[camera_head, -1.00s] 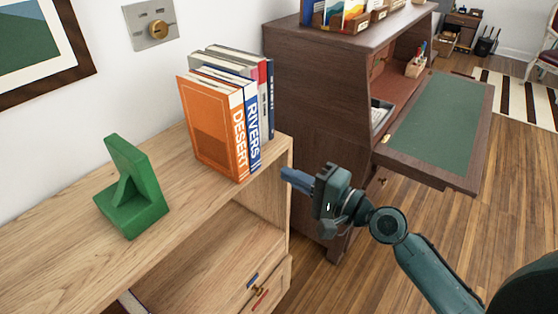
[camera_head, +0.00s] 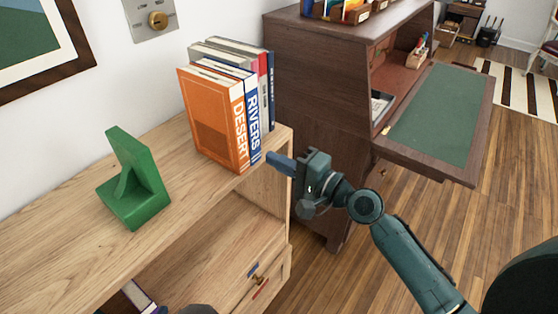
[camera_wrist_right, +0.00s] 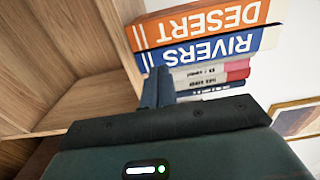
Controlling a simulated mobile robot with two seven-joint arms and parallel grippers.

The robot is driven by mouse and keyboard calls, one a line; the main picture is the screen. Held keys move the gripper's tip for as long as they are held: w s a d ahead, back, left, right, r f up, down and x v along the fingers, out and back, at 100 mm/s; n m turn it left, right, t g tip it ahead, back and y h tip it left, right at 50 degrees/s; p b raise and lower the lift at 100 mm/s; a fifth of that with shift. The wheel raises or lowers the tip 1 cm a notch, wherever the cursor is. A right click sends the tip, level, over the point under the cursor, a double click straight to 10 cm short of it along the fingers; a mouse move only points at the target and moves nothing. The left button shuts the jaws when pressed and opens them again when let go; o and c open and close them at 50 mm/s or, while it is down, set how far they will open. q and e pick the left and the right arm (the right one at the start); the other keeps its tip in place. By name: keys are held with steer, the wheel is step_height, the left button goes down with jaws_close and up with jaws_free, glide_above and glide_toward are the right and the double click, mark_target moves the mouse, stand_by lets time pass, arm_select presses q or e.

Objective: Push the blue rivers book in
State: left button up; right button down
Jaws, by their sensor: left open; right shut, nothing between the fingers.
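The blue rivers book (camera_head: 252,115) stands upright on the wooden shelf top, its spine facing the right edge. It is between the orange DESERT book (camera_head: 218,120) and several grey, red and dark books (camera_head: 265,90). My right gripper (camera_head: 272,160) is shut and empty, its fingertips close to the lower end of the rivers spine. The rivers spine also shows in the right wrist view (camera_wrist_right: 210,50), with the fingertips (camera_wrist_right: 160,75) beside its lower end. I cannot tell whether they touch. My left gripper's fingers do not show; a dark rounded shape sits at the bottom edge of the head view.
A green bookend (camera_head: 137,185) stands apart to the left on the shelf top (camera_head: 60,235). A dark wooden desk (camera_head: 320,75) with a lowered green-topped flap (camera_head: 435,115) stands at the right.

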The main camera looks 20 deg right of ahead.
mark_target(256, 150)
steer(key=shift+x, duration=1.3)
steer(key=shift+w+a, duration=0.1)
steer(key=shift+x, duration=2.15)
steer(key=shift+p+v, duration=0.3)
steer(key=shift+v, duration=1.45)
